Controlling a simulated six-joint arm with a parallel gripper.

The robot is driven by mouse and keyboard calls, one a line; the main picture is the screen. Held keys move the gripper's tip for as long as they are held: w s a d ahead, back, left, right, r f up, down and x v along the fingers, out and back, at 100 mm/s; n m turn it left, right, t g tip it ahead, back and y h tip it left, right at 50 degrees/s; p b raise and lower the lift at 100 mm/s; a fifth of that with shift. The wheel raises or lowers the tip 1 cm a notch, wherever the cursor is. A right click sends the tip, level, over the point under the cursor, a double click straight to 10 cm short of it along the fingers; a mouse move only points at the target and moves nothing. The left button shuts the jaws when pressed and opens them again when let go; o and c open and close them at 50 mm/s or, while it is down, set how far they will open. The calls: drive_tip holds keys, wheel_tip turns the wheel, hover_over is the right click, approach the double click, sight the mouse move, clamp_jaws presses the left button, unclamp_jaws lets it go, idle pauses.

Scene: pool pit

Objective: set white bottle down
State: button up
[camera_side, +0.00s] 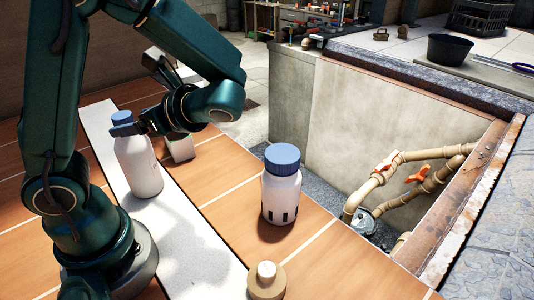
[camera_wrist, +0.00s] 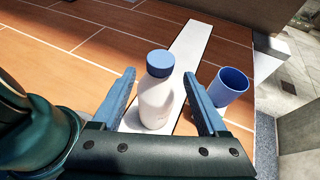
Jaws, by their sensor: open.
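The white bottle (camera_side: 140,168) with a blue cap stands upright on the pale strip (camera_side: 188,232) across the wooden top. In the wrist view the white bottle (camera_wrist: 156,103) is between my fingers. My gripper (camera_side: 126,129) is at the bottle's upper part, just below the cap. My gripper also shows in the wrist view (camera_wrist: 160,78), open, with one blue finger on each side of the bottle. A gap shows beside the left finger; whether the right finger touches cannot be told.
A second blue-capped white jar (camera_side: 282,192) with dark marks stands near the pit edge. A tan knobbed object (camera_side: 266,284) is at the front. The open pit with tan pipes (camera_side: 420,155) lies right.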

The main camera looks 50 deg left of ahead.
drive_tip(key=w+d+n+t+h, duration=0.1)
drive_tip(key=d+n+t+h, duration=0.9)
drive_tip(key=d+n+h, duration=0.2)
drive_tip(key=d+n, duration=0.1)
drive_tip(key=d, duration=0.1)
drive_tip(key=shift+w+d+f, duration=0.25)
drive_tip(key=shift+w+d, duration=0.15)
drive_tip(key=o, duration=0.4)
drive_tip(key=shift+w+d+r+h, duration=0.15)
drive_tip(key=shift+h, duration=0.15)
drive_tip(key=shift+n+t, duration=0.3)
